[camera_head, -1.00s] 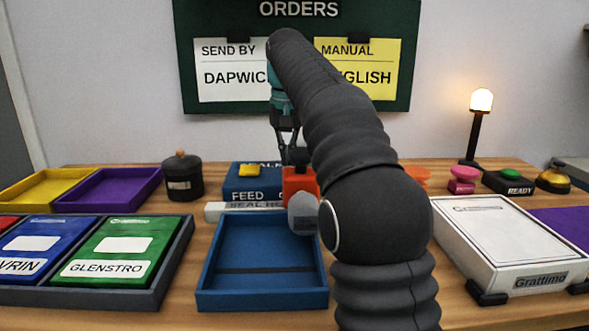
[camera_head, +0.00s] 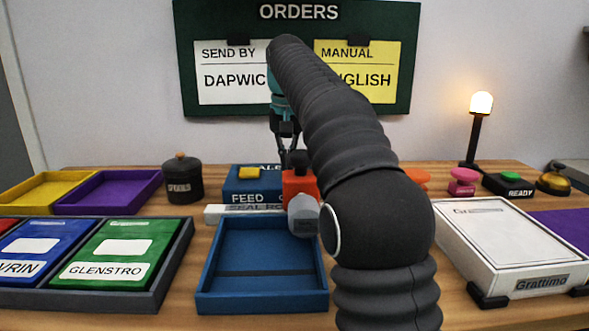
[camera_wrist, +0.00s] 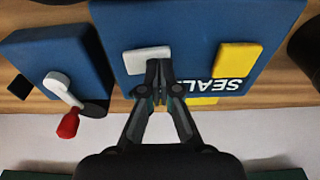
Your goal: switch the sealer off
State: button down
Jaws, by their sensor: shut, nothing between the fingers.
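The sealer is a blue box (camera_head: 238,182) at the back of the table, with a yellow piece on top. In the wrist view its blue top (camera_wrist: 195,38) carries the lettering "SEAL", a yellow block and a whitish piece (camera_wrist: 148,60) that may be its switch. My gripper (camera_wrist: 160,88) is shut and empty, with its fingertips at the near edge of the whitish piece. I cannot tell whether they touch it. In the head view my gripper (camera_head: 287,135) hangs over the sealer's right part, which is partly hidden by an orange-red object and my arm.
A blue box with a white crank and red knob (camera_wrist: 68,122) stands beside the sealer in the wrist view. An empty blue tray (camera_head: 205,275) lies in front. A dark pot (camera_head: 182,180) stands left. A lit lamp (camera_head: 481,103) stands right.

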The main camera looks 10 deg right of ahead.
jog(key=shift+r+p, duration=1)
jog(key=shift+r, duration=2.3)
